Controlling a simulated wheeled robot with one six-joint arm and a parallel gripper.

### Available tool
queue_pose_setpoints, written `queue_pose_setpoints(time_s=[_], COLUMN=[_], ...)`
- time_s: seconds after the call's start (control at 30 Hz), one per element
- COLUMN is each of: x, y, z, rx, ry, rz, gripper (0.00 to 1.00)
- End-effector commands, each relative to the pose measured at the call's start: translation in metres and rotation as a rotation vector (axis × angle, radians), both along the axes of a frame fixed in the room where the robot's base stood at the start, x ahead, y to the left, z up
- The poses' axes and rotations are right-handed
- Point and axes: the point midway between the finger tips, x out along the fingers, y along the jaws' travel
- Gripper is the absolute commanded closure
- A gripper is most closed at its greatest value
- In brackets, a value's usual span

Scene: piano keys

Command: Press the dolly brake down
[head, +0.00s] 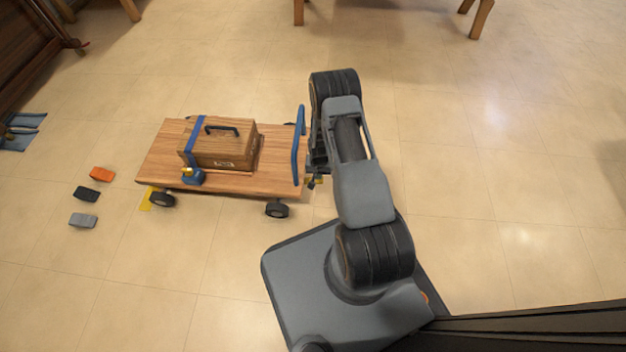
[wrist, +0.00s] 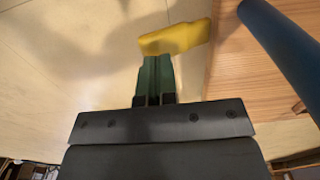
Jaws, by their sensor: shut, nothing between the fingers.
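The dolly (head: 280,183) is a flat wooden platform on black wheels, with a blue push handle (head: 299,146) at its right end. A yellow pedal, which looks like the brake (wrist: 178,38), sticks out beside the platform edge in the wrist view. In the head view only a small bit of yellow shows near my gripper (head: 313,182), mostly hidden by my arm. In the wrist view my gripper (wrist: 155,62) has its green fingers together and empty, with the tips right at the pedal's near edge. I cannot tell whether they touch.
A wooden case (head: 225,150) with a black handle is held on the dolly by a blue strap. The blue handle tube (wrist: 280,45) is close on the right of my fingers. Orange (head: 102,174), black (head: 87,194) and grey (head: 83,220) blocks lie on the floor at left.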

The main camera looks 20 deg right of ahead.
Motion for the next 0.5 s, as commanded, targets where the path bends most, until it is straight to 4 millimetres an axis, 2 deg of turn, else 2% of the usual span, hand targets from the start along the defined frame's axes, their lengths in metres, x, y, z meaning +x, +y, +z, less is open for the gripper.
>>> queue_pose_setpoints(time_s=[0.5], x=[0.0], y=[0.0], z=[-0.026], rx=[0.0], ry=[0.0], rz=[0.0], gripper=[1.0])
